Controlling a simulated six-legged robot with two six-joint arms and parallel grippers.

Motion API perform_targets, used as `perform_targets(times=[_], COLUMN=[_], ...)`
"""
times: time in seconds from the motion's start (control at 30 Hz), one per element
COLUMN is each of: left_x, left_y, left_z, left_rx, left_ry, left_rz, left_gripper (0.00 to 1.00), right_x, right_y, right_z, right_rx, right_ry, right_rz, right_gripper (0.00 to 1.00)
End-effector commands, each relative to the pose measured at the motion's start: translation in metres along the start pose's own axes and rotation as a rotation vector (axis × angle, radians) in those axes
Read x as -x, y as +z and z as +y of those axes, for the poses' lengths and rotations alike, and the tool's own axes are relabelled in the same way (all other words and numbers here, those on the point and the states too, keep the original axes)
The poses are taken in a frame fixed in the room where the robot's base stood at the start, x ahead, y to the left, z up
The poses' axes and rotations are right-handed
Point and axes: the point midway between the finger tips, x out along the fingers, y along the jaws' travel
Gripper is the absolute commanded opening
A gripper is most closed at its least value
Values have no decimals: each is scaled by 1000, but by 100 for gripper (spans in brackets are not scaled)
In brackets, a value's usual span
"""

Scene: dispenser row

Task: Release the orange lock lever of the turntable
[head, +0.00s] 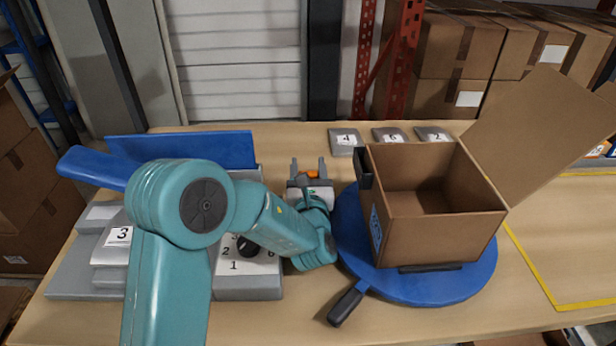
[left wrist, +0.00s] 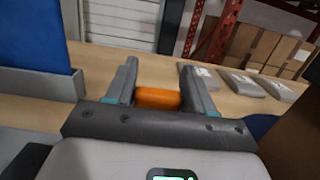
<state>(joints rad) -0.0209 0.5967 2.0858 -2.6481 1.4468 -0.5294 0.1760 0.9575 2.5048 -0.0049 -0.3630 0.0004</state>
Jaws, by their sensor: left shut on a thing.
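The orange lock lever (head: 313,174) shows as a small orange piece just left of the blue turntable (head: 455,287). My left gripper (head: 308,163) points away from me toward the back of the table, with its fingers on either side of the lever. In the left wrist view the orange lever (left wrist: 158,98) sits between the two grey fingers of the gripper (left wrist: 157,85), which is shut on it. The lever's base is hidden by the gripper body. An open cardboard box (head: 430,235) stands on the turntable. My right gripper is not in view.
A black handle (head: 346,304) sticks out from the turntable's front left. Several numbered grey plates, such as plate 4 (head: 346,140), lie at the back. A grey dial unit (head: 249,290) and a blue chute (head: 196,149) stand at the left. Yellow tape (head: 531,262) marks the table's right side.

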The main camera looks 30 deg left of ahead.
Motion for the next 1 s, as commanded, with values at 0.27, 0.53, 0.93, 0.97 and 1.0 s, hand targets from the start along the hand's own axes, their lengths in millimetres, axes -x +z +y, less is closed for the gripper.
perform_targets(times=[0.27,0.53,0.93,0.97,1.0], left_x=[0,0,49,54,60], left_y=[2,1,0,0,0], left_z=[0,0,-1,-1,-1], left_rx=[2,1,1,1,2], left_ry=[0,0,-3,-5,-3], left_rz=[-3,0,-1,-1,-1], left_gripper=[56,74,74,74,74], right_x=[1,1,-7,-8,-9], right_y=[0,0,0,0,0], right_z=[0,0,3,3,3], right_rx=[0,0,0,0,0], right_ry=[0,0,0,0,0], right_rz=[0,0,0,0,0], right_gripper=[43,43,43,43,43])
